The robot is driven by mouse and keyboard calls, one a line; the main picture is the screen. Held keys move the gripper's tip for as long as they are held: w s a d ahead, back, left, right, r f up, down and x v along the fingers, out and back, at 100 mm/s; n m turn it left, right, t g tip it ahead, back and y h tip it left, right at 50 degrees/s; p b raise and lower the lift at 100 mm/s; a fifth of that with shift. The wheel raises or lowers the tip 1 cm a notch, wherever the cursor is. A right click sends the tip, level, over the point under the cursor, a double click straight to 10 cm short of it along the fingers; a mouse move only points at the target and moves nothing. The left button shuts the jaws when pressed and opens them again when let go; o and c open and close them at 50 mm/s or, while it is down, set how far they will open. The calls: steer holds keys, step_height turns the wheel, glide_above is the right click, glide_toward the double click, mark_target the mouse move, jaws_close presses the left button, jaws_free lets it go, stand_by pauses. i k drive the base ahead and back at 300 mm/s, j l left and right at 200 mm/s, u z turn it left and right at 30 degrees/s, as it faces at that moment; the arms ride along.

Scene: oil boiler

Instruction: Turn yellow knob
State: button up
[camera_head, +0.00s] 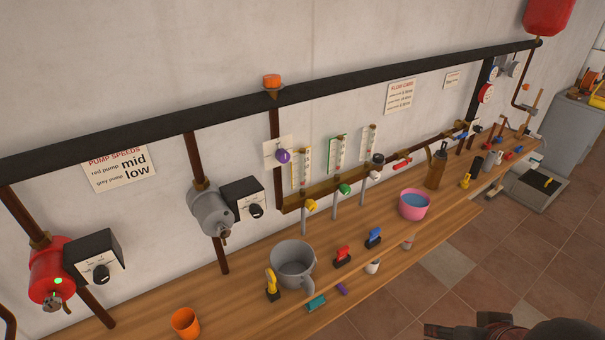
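The yellow knob (311,204) sits on the brown horizontal pipe (330,190) on the wall, below the yellow-framed flow gauge (302,168). It is the leftmost of a row, with a green knob (345,189) and a white knob (375,175) to its right. A thin grey pipe runs down below it. Nothing touches the yellow knob. Dark and reddish parts, probably of my arm, show at the bottom right edge, well away from the knob. No gripper fingers can be made out.
The wooden bench (225,290) below holds a grey mug (293,264), a pink bowl (414,205), an orange cup (185,322), a yellow-handled item (271,282) and red and blue handled items. A purple knob (283,156) is up left. Tiled floor (455,270) lies open in front.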

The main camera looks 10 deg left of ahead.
mark_target(310, 204)
steer(key=i+l+u, duration=0.1)
steer(key=u, duration=0.35)
steer(key=l+u, duration=0.25)
steer(key=u, duration=0.2)
